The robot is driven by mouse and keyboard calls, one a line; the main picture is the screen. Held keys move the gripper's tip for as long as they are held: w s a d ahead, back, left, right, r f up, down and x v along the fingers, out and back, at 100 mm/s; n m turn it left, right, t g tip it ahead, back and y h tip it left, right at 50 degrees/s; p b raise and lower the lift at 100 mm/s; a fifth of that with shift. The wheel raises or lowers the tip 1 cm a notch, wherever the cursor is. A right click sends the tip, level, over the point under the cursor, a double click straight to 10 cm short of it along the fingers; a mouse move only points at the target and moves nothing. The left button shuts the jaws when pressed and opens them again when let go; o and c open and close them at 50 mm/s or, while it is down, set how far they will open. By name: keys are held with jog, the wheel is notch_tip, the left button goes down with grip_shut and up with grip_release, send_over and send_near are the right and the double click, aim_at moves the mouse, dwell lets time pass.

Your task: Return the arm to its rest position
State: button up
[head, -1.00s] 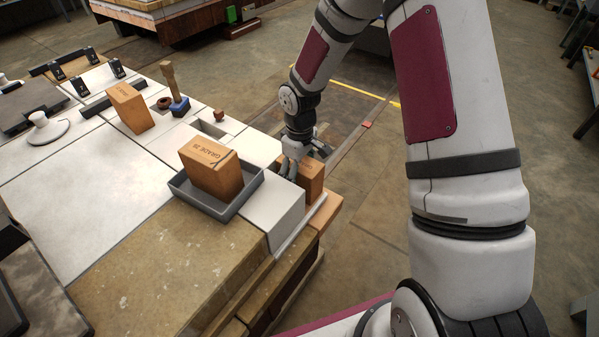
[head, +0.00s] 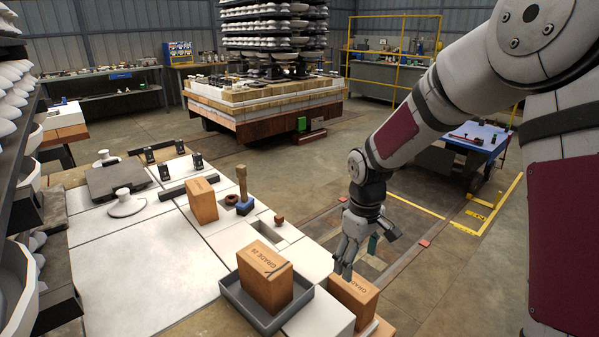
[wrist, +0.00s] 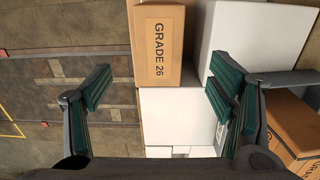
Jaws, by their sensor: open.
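My gripper (head: 358,255) is open and empty at the right end of the white-tiled bench. In the head view it is close above and behind an orange-brown box (head: 353,300) at the bench's right edge. In the wrist view, my gripper's (wrist: 160,92) green-padded fingers are spread wide, and a box marked GRADE 26 (wrist: 163,45) shows upright in the picture beyond the gap. Whether a finger touches the box cannot be told.
A second box (head: 265,278) stands in a grey tray (head: 245,316) left of my gripper. A third box (head: 202,200), a wooden-handled tool (head: 242,190) and a white insulator disc (head: 125,204) are farther back. Open floor (head: 440,260) lies to the right.

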jog(key=s+d+r+m+t+h+p, duration=0.15)
jog(key=s+r+p, duration=0.25)
jog(key=s+r, duration=0.8)
jog(key=s+r+m+t+y+p, duration=0.1)
jog(key=s+r+m+p, duration=0.25)
jog(key=s+r, duration=0.85)
jog(key=s+r+m+t+p, duration=0.1)
jog(key=s+r+m+p, duration=0.1)
jog(key=s+r, duration=0.4)
jog(key=s+p, duration=0.1)
jog(key=s, duration=0.1)
jog(key=shift+s+a+r+p, duration=0.2)
jog(key=shift+s+a+p, duration=0.1)
jog(key=shift+s, duration=0.05)
jog(key=shift+t, duration=0.25)
